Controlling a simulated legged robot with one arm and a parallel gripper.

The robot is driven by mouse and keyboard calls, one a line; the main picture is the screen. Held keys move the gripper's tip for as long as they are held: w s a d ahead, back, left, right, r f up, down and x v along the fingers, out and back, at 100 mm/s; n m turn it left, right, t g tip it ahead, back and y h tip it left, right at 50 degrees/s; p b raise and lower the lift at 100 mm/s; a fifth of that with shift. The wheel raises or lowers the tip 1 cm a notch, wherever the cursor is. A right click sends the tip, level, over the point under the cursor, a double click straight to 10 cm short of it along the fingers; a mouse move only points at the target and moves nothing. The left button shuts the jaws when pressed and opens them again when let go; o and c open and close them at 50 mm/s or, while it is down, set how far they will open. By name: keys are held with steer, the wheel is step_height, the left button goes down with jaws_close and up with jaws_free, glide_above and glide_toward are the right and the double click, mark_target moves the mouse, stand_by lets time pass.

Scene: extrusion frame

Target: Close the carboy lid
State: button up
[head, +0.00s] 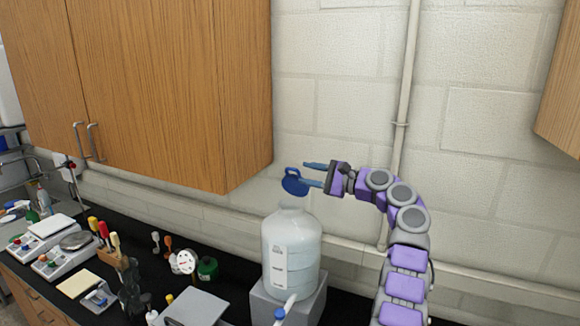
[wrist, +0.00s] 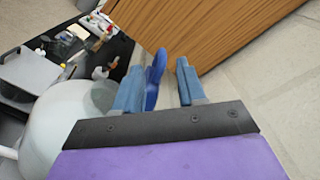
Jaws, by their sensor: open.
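The carboy (head: 291,250) is a translucent white bottle standing upright on a grey block. Its blue lid (head: 294,184) is tilted up above the neck, with a loop at its upper left. My gripper (head: 316,174) is at the lid's right side, its blue fingers open and pointing left. In the wrist view the lid (wrist: 154,78) stands on edge between the two open fingers of my gripper (wrist: 162,85), close to the left finger. I cannot tell whether they touch. The carboy body (wrist: 70,120) fills the lower left there.
The grey block (head: 262,301) supports the carboy on a black counter (head: 225,262). Scales (head: 60,240), tools and small bottles crowd the counter at left. A wooden cabinet (head: 180,80) hangs above left. A vertical wall pipe (head: 404,90) runs behind my arm.

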mark_target(292, 170)
steer(key=p+x, duration=0.1)
steer(key=x, duration=0.1)
steer(key=p+x, duration=0.1)
steer(key=x, duration=0.1)
steer(key=shift+w+a+r, duration=0.15)
steer(key=shift+w+r, duration=0.05)
steer(key=shift+w, duration=0.15)
steer(key=shift+w+a+f, duration=0.1)
steer(key=shift+a, duration=0.4)
steer(key=shift+w+a+f, duration=0.1)
steer(key=shift+a, duration=0.45)
steer(key=shift+d, duration=0.4)
steer(key=c, duration=0.4)
jaws_close()
steer(key=shift+s+r, duration=0.1)
